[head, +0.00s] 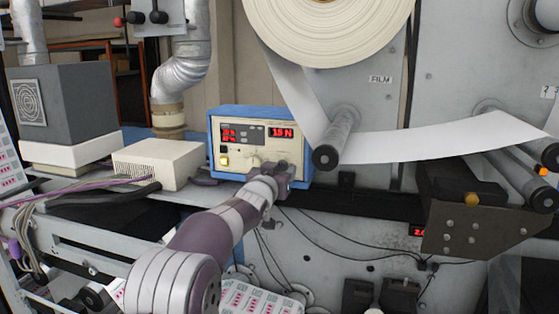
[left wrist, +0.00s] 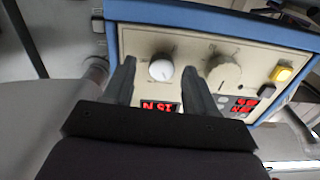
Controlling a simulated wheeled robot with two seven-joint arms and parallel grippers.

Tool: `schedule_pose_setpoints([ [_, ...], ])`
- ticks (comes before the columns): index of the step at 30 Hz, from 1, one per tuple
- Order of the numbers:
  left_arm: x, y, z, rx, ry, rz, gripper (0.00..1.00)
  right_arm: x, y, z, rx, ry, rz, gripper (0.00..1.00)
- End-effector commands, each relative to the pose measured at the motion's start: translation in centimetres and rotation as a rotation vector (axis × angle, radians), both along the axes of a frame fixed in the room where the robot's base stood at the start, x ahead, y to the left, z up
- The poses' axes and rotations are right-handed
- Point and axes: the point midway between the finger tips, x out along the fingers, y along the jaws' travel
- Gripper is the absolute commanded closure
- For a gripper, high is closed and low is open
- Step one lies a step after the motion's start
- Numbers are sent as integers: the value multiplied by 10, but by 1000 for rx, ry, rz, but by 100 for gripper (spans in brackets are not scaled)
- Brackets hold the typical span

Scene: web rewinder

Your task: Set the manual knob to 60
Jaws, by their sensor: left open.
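The blue-framed control box (head: 305,132) with a cream front stands in the middle of the head view. Its right red display (head: 281,132) seems to read 15 N, but the decimal point is unclear. In the left wrist view the box is upside down, with a white round knob (left wrist: 161,70) and a larger beige knob (left wrist: 224,73). My left gripper (head: 281,171) is at the lower right of the panel. In the wrist view my open left gripper (left wrist: 160,66) has a finger on either side of the white knob, apparently without gripping it. Knob labels and scale are unreadable.
A yellow button (left wrist: 282,74) and a second red display (left wrist: 243,107) lie beside the beige knob. A roller (head: 335,140) with white film (head: 440,140) is right of the box. A cream unit (head: 158,165) stands to its left. Cables hang below.

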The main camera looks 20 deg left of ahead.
Motion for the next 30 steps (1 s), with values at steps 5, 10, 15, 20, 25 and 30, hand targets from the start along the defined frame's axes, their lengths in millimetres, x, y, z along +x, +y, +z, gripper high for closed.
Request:
schedule_pose_setpoints([
  [5,5,0,-1,0,-1,0,43,0,0,2,0,0,0,57],
  [10,4,0,-1,0,-1,0,50,0,0,2,0,0,0,57],
  [15,4,-1,-1,0,-1,-1,99,0,0,2,0,0,0,57],
  [20,4,0,-1,2,-1,-1,99,0,0,2,0,0,0,57],
  [25,4,0,-2,28,-1,0,99,0,0,-2,0,0,0,57],
  [30,4,0,-4,110,-4,0,99,0,0,-9,0,0,0,57],
])
